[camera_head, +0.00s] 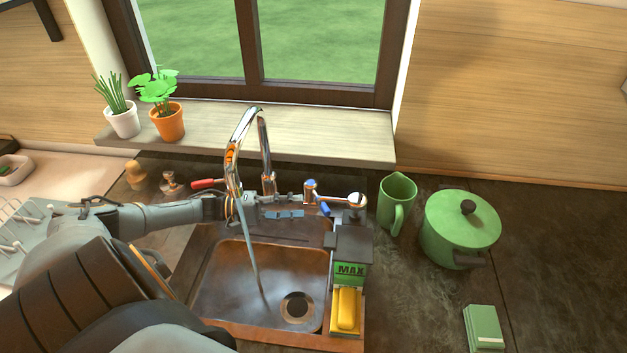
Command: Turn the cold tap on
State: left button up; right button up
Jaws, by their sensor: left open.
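The chrome faucet (243,130) arches over the copper-coloured sink (220,290). A thin stream of water (252,250) runs from its spout into the basin. A blue-marked cold tap (310,186) stands right of the spout; a blue lever-like piece (325,209) shows just below it. A red-marked handle (205,183) is on the left. My left gripper (298,207) reaches in from the left behind the water stream and is open, its fingertips close to the cold tap. Whether they touch it cannot be told. My right gripper is out of view.
A dark caddy (352,245) with a green "MAX" item and a yellow sponge (346,310) stands at the sink's right edge. A green jug (397,203) and green pot (460,225) stand further right. Potted plants (167,122) line the sill.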

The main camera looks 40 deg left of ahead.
pick_arm(q)
jog(key=shift+v, duration=2.15)
